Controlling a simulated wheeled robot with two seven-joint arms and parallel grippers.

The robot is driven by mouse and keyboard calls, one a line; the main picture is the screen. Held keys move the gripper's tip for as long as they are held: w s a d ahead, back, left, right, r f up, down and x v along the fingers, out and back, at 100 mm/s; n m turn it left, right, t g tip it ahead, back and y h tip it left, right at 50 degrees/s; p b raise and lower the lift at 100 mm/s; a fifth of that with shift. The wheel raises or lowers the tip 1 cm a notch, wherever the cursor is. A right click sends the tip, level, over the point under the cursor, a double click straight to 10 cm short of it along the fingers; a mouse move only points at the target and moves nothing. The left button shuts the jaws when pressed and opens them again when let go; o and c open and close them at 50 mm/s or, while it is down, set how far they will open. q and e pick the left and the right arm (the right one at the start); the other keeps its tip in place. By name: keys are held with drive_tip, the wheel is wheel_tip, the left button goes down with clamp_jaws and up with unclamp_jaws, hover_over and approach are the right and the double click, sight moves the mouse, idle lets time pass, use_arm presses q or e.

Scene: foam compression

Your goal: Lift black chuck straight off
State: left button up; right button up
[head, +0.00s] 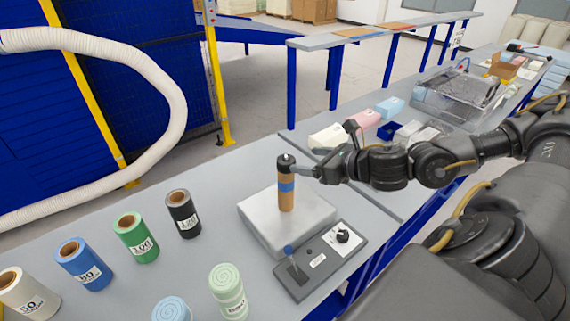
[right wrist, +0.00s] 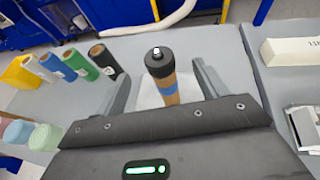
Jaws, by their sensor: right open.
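The black chuck (head: 285,161) sits on top of an upright tan cylinder (head: 286,200) with a blue band, which stands on a pale metal block (head: 260,222). In the right wrist view the chuck (right wrist: 158,60) shows a small bright stud on top. My right gripper (head: 305,172) reaches in from the right at the height of the chuck. Its two fingers are spread, one on each side of the chuck and cylinder, with gaps visible in the right wrist view (right wrist: 160,82). My left gripper is not in view.
A grey control box (head: 320,262) with a black knob and a blue-tipped lever lies in front of the block. Several labelled rolls, such as the black one (head: 182,213), stand to the left. A green coil (head: 228,290) stands near the front. Small boxes (head: 362,120) lie behind my right arm.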

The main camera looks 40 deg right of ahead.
sight(288, 160)
use_arm(q)
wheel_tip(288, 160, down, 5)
drive_tip(key=b, duration=0.4)
use_arm(e)
drive_tip(key=shift+w+a+f, duration=0.2)
drive_tip(key=shift+w+f, duration=0.85)
drive_tip(key=shift+w, duration=0.1)
drive_tip(key=shift+w+a+r+p, duration=0.1)
drive_tip(key=shift+w+r+p, duration=0.1)
drive_tip(key=shift+w+p, duration=0.25)
drive_tip(key=shift+w+a+r+p, duration=0.1)
drive_tip(key=shift+w+r+p, duration=0.05)
drive_tip(key=shift+w+p, duration=0.25)
drive_tip(key=shift+w+f+p, duration=0.3)
drive_tip(key=shift+w+f, duration=0.05)
drive_tip(key=shift+w, duration=0.05)
drive_tip(key=shift+f, duration=0.15)
drive_tip(key=shift+w+a+p, duration=0.15)
drive_tip(key=shift+w+p, duration=0.15)
drive_tip(key=shift+p, duration=0.1)
drive_tip(key=p+x, duration=0.2)
drive_tip(key=x, duration=0.2)
drive_tip(key=shift+p, duration=0.4)
drive_tip(key=shift+w+a+f, duration=0.15)
drive_tip(key=shift+w+f, duration=0.1)
drive_tip(key=shift+w, duration=0.05)
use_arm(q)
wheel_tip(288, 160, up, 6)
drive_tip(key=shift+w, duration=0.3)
